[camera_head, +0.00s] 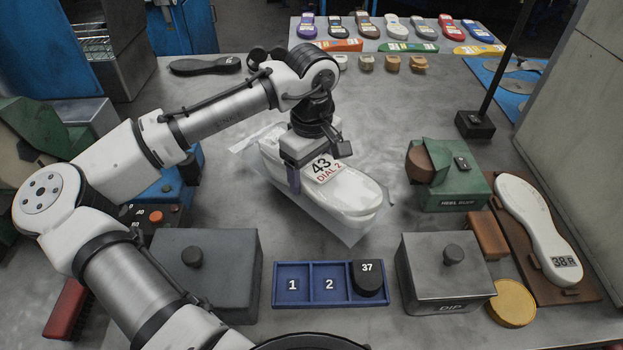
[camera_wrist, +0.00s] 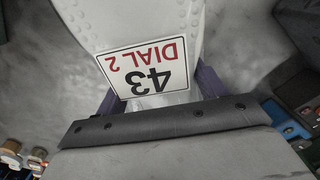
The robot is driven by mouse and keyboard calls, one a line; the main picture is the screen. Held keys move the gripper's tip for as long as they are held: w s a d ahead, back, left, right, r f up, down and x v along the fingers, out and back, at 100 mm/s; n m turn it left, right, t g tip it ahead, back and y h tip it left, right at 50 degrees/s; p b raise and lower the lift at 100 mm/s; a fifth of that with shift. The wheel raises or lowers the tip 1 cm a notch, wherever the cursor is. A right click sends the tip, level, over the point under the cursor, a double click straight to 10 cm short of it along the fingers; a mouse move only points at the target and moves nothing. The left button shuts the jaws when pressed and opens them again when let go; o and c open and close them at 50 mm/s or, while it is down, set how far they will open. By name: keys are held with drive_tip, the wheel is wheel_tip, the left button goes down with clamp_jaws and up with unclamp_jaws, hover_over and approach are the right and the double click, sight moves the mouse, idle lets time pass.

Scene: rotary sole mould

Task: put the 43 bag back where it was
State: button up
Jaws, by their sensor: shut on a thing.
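The 43 bag (camera_head: 345,198) is a clear bag around a pale sole, with a white label reading "43 DIAL 2". It is in the middle of the grey table in the head view, lying slantwise. My gripper (camera_head: 312,172) is over the bag's upper left part, with its fingers at the two sides, shut on it. In the wrist view the label of the bag (camera_wrist: 145,70) shows upside down between the fingers of my gripper (camera_wrist: 155,92). I cannot tell whether the bag touches the table or hangs just above it.
A blue tray (camera_head: 309,267) marked 1 and 2 holds a black 37 piece (camera_head: 368,279). A grey box (camera_head: 205,272) and the DIP box (camera_head: 446,272) flank it. Bare table surrounds the bag.

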drive_tip(key=shift+f, duration=1.65)
drive_tip(key=shift+f, duration=0.15)
drive_tip(key=o, duration=1.4)
drive_tip(key=shift+o, duration=0.2)
